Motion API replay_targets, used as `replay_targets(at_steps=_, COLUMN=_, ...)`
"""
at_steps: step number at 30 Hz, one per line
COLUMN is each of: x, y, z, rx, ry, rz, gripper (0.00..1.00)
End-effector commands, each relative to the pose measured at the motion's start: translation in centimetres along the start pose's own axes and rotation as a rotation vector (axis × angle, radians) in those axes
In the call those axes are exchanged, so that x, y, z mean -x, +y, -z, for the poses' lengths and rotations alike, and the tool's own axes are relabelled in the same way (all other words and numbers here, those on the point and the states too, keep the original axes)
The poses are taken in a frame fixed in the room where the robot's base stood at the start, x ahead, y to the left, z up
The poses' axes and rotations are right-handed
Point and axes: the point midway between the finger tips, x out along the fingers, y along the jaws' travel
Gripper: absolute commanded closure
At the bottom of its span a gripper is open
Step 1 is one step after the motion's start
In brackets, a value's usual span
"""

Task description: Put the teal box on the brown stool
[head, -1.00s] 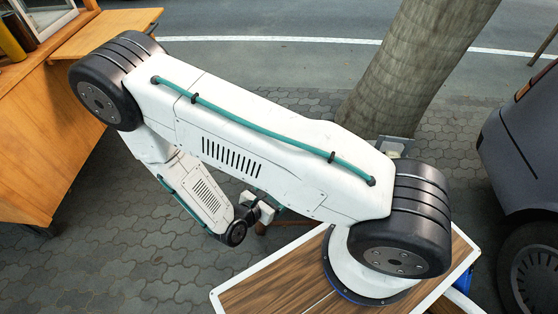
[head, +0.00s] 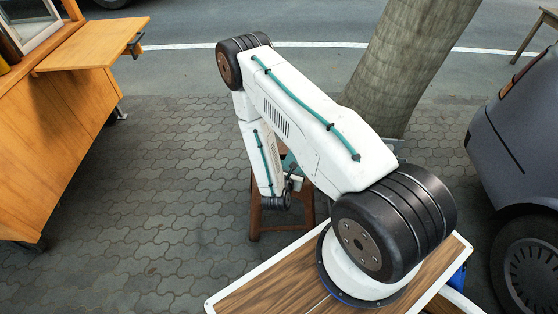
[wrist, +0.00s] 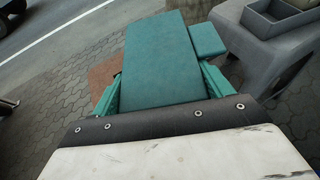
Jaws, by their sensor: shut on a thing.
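The teal box (wrist: 160,55) fills the upper middle of the wrist view. My gripper (wrist: 160,88) is shut on it, with a green finger along each side. A smaller teal block (wrist: 207,40) shows at the box's right side; I cannot tell whether it is part of the box or of a finger. The brown stool (head: 254,212) stands on the paving in the head view, partly behind my arm, which hides most of its top. A reddish-brown surface (wrist: 103,74), likely the stool, shows left of and below the box in the wrist view. My arm mostly hides the gripper in the head view.
A wooden counter (head: 50,150) with a fold-out shelf (head: 95,45) stands at left. A tree trunk (head: 405,70) rises behind my arm, and a grey vehicle (head: 525,140) is at right. A grey open bin (wrist: 283,15) sits on a grey body in the wrist view. Paving between counter and stool is clear.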

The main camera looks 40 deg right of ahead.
Motion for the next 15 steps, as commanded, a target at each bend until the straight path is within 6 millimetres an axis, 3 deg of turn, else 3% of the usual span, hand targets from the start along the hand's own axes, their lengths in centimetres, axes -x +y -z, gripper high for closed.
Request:
replay_targets(at_steps=7, x=-4.0, y=5.2, z=-0.9, rx=-0.003, ry=-0.003, rz=0.0, gripper=0.68)
replay_targets(at_steps=15, x=-5.8, y=7.5, z=-1.2, rx=0.0, ry=0.0, rz=0.002, gripper=0.68)
